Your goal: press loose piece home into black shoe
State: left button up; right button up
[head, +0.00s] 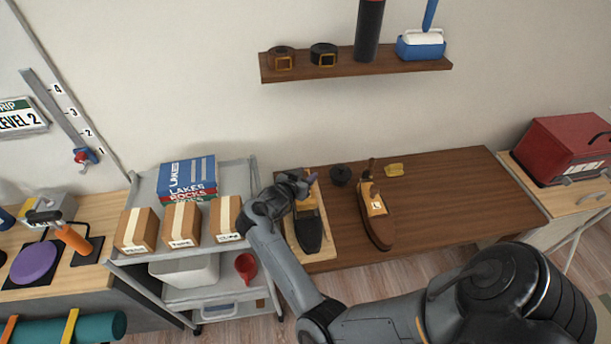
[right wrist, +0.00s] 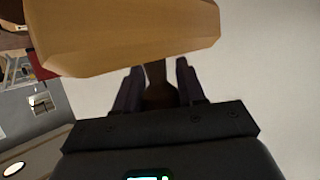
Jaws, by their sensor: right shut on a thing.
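The black shoe (head: 310,236) lies on a light wooden board at the left end of the brown table, toe toward me. My right gripper (head: 303,183) is over its heel end. In the right wrist view, my right gripper (right wrist: 157,82) is shut on the dark brown neck of the loose piece (right wrist: 125,38), a tan wooden block. In the head view, tan wood shows at the shoe's opening, but the gripper hides much of it. I cannot tell how deep the piece sits. My left gripper is not in view.
A brown shoe (head: 378,229) with a wooden insert marked L stands to the right. Behind it are a dark round tin (head: 341,175) and a yellow item (head: 393,170). A grey cart with boxes (head: 183,224) stands left. The table's right part (head: 470,200) is clear.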

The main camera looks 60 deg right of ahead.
jog(key=shift+f+b, duration=1.05)
jog(key=shift+f, duration=0.8)
jog(key=shift+f+b, duration=0.7)
jog(key=shift+f, duration=0.35)
jog(key=shift+f, duration=0.4)
